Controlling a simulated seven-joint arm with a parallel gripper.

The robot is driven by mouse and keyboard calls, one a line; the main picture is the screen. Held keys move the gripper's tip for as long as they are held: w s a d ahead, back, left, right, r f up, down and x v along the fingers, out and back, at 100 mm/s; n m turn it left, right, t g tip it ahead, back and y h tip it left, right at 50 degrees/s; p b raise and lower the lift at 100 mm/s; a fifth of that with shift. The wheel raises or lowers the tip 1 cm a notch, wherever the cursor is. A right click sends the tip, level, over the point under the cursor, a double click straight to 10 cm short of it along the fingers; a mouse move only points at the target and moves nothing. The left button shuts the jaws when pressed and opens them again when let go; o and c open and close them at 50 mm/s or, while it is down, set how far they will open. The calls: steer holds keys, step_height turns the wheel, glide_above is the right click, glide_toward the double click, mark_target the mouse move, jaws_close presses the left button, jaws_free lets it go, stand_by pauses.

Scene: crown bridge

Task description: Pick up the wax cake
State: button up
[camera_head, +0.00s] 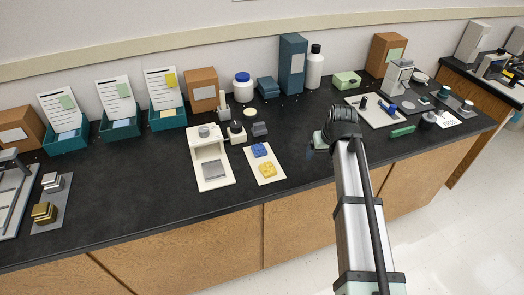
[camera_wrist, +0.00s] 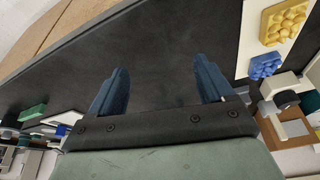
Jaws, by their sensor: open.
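No label marks the wax cake. A yellow lumpy block (camera_head: 267,170) and a blue lumpy block (camera_head: 259,150) lie on a white card (camera_head: 278,176) in the middle of the bench; I cannot tell if either is wax. In the wrist view, the yellow block (camera_wrist: 285,22) and blue block (camera_wrist: 265,67) show at the right, outside my fingers. My gripper (camera_wrist: 162,88) is open and empty over bare black bench. In the head view, my gripper (camera_head: 318,141) is right of the card, partly hidden by my arm.
A white stand (camera_head: 213,180) is left of the card, with small dark items behind. A white tray (camera_head: 375,117) and green block (camera_head: 403,131) are right of my arm. Boxes and bottles line the back.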

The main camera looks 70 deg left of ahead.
steer(key=s+a+r+n, duration=0.1)
steer(key=s+a+r, duration=0.2)
steer(key=s+a, duration=0.35)
steer(key=s+a+r+n, duration=0.2)
steer(key=s+a+r, duration=0.15)
steer(key=s, duration=0.55)
glide_toward(259, 149)
steer(key=f, duration=0.1)
steer(key=w+f, duration=0.1)
steer(key=f, duration=0.1)
steer(key=shift+w+a+g+y, duration=0.15)
steer(key=shift+a+g+y, duration=0.15)
steer(key=shift+g, duration=0.1)
steer(key=shift+s+x, duration=0.15)
steer(key=shift+x, duration=1.15)
steer(key=shift+s+x, duration=0.1)
steer(key=shift+x, duration=1.2)
steer(key=c, duration=1.2)
steer(key=shift+o, duration=0.2)
steer(key=shift+r, duration=0.15)
